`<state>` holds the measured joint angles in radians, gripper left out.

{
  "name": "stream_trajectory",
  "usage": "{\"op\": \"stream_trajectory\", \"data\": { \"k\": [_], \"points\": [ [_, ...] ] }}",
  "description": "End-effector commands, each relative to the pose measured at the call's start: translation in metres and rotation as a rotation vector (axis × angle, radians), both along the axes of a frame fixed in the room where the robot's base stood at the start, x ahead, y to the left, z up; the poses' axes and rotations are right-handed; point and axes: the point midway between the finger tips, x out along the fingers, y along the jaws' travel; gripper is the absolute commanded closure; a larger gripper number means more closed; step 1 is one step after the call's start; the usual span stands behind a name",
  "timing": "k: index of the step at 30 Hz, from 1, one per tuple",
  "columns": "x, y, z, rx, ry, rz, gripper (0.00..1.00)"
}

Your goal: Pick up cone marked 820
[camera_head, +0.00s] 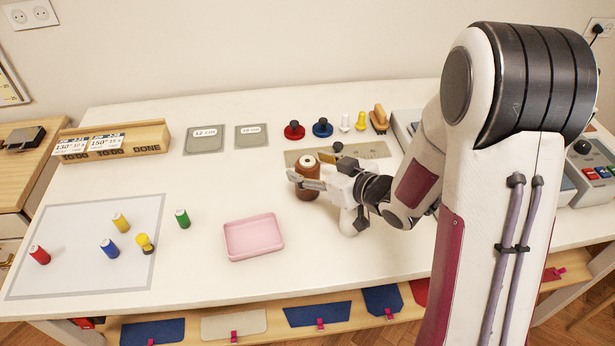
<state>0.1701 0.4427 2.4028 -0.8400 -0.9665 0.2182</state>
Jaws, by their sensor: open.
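A brown thread cone (308,167) with a pale top stands upright on the white table, at the middle of the head view. I cannot read any number on it, so I cannot tell whether it is the one marked 820. My gripper (305,174) is open and low at the cone, coming from the right. One finger crosses in front of the cone and hides part of its lower side; the other finger is partly hidden behind. I cannot tell whether the fingers touch it.
A pink tray (253,237) lies in front. Small spools, including a green one (182,218), stand at left on and beside a pale mat (60,225). A ruler (365,150) lies behind the cone, with red (294,131) and blue (322,128) knobbed discs beyond.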

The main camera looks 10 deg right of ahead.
Motion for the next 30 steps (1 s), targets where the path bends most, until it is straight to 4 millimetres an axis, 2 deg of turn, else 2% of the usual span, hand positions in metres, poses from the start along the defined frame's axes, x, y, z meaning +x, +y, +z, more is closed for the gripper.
{"op": "stream_trajectory", "data": {
  "k": [6,20,21,26,30],
  "points": [
    [0.0086,0.0056,-0.0043,0.0,0.0,0.0,0.42],
    [0.0088,0.0052,-0.004,0.0,-0.001,-0.001,0.42],
    [0.0088,0.0053,-0.0039,0.0,-0.001,-0.001,0.44],
    [0.0088,0.0053,-0.0039,0.0,-0.001,-0.001,0.86],
    [0.009,0.0053,-0.0036,0.001,-0.002,-0.001,0.87]
  ]
}}
